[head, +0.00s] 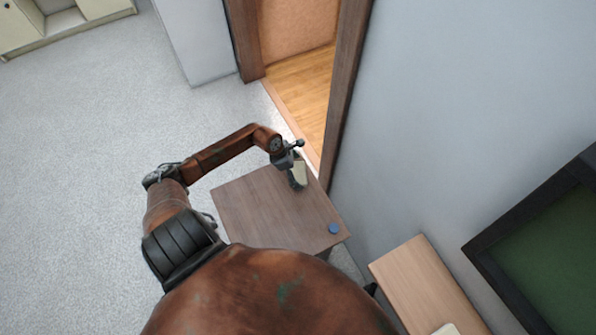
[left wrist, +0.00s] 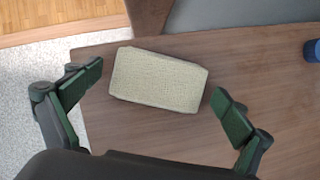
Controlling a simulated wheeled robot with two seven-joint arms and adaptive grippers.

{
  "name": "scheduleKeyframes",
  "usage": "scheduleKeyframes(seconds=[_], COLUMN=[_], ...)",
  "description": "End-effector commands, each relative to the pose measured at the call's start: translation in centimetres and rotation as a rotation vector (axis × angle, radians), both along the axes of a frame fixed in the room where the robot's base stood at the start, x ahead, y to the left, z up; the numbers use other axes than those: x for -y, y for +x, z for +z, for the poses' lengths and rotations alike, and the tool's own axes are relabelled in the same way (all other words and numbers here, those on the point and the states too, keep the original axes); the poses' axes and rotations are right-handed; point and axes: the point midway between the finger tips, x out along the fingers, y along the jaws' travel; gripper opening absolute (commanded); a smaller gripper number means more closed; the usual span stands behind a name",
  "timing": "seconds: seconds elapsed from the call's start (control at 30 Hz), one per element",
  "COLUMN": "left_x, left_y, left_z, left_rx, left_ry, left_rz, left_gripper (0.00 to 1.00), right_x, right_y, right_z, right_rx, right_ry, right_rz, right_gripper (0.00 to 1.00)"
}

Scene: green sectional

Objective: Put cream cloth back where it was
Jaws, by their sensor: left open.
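The cream cloth (left wrist: 158,79) is a folded, block-like piece lying near the edge of the brown wooden table (left wrist: 170,140). In the head view the cloth (head: 301,168) shows beside my left gripper (head: 297,180), near the table's (head: 255,205) far corner. In the left wrist view my left gripper (left wrist: 158,95) is open, with one green-padded finger on each side of the cloth. Both fingers look apart from it. My right gripper is not in view.
A blue round object (head: 333,229) stands on the table near its right corner. A grey wall (head: 440,110) and a doorway frame (head: 345,90) are close beyond the table. A lighter wooden surface (head: 415,280) and a dark-framed screen (head: 540,240) are at the right. Carpet lies open at left.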

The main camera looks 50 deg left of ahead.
Motion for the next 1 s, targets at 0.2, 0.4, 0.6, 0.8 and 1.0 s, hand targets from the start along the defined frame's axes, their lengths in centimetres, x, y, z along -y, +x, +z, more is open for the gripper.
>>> scheduleKeyframes(seconds=[0.2,0.4,0.6,0.8,1.0], left_x=[0.0,-0.4,-1.4,-2.3,-2.8], left_y=[0.0,-0.3,-1.6,-2.8,-3.5], left_z=[0.0,1.4,5.3,8.9,10.9], left_rx=[0.0,0.002,0.002,0.001,-0.001], left_ry=[0.0,0.004,0.004,0.003,0.001], left_rz=[0.0,-0.002,-0.002,-0.001,-0.001], left_gripper=[0.96,0.96,0.96,0.96,0.96], right_x=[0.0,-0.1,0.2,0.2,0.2], right_y=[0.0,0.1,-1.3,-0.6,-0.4], right_z=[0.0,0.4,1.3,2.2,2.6], right_rx=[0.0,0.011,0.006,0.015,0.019], right_ry=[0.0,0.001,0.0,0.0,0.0], right_rz=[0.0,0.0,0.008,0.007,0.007], right_gripper=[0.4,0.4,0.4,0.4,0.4])
